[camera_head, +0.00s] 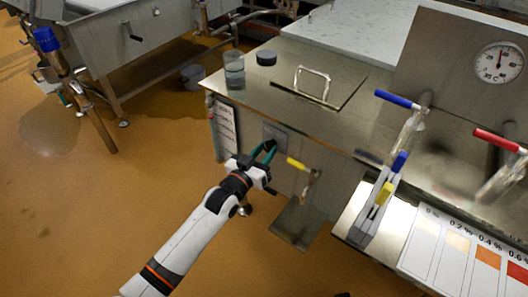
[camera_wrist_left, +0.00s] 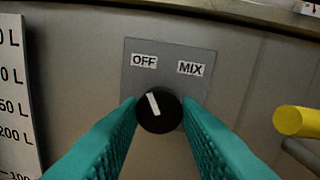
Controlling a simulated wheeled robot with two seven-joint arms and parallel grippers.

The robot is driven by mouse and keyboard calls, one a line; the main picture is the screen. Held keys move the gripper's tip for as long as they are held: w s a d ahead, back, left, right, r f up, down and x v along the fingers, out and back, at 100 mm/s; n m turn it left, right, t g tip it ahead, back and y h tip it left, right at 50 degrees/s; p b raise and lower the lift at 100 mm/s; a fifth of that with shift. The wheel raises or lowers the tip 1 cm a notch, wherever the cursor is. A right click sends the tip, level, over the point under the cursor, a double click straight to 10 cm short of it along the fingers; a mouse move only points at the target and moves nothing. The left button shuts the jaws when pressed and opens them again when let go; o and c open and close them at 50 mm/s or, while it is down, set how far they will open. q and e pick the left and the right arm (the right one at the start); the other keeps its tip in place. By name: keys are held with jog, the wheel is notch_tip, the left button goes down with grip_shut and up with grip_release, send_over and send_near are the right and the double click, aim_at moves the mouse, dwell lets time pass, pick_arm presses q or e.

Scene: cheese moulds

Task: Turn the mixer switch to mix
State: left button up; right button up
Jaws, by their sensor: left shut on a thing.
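The mixer switch is a round black knob (camera_wrist_left: 160,112) on a grey plate (camera_wrist_left: 168,62) fixed to the metal side of the vat. OFF is printed at the plate's upper left and MIX at its upper right. The knob's white mark points up and slightly left, toward OFF. The plate (camera_head: 283,134) also shows in the head view, where the gripper hides the knob. My left gripper (camera_head: 270,149) is shut on the knob, with one teal finger at each side of it in the wrist view. My right gripper is not in view.
A yellow valve handle (camera_wrist_left: 297,121) sticks out just right of the switch; it shows in the head view (camera_head: 297,163). A litre scale (camera_wrist_left: 14,105) is at the left. Orange floor is open at the left.

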pick_arm(q)
jog(key=shift+m, duration=0.6)
jog(key=shift+m+p, duration=0.4)
jog(key=shift+m, duration=0.3)
jog(key=m, duration=0.3)
jog(key=shift+f+m, duration=0.1)
jog(key=shift+m, duration=0.3)
jog(key=m, duration=0.3)
jog(key=shift+h, duration=0.3)
jog(key=shift+a+f+m, duration=0.1)
jog(key=shift+m, duration=1.3)
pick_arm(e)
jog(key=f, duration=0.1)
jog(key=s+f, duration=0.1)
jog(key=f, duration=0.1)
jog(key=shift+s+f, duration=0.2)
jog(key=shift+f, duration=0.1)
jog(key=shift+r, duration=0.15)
